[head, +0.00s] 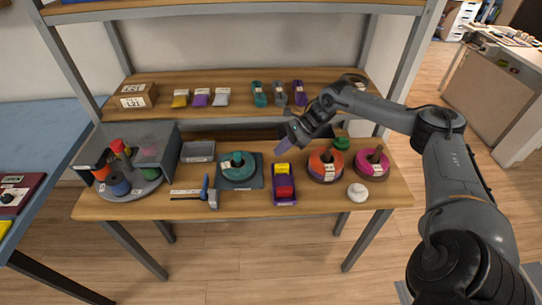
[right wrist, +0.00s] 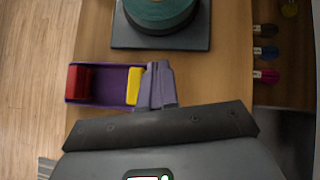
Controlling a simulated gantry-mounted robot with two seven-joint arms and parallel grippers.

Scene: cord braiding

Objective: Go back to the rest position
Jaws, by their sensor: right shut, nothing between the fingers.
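My right arm comes in from the right in the head view and reaches over the back middle of the workbench (head: 330,207). My right gripper (head: 284,146) points down to the left, above the bench behind the purple tray (head: 284,199). In the right wrist view its purplish fingers (right wrist: 157,85) are together with nothing between them. The purple tray also shows there (right wrist: 107,84), with a red block (right wrist: 79,80) and a yellow block (right wrist: 134,86) in it. The fingers overlap the tray's end in that view; I cannot tell whether they touch. My left gripper is not in view.
A teal spool (head: 238,165) stands on a dark base left of the tray. Orange (head: 326,163) and magenta (head: 372,162) spools and a white ball (head: 358,192) are on the right. A clear-covered carousel (head: 140,184) stands at left. A shelf (head: 225,112) runs behind.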

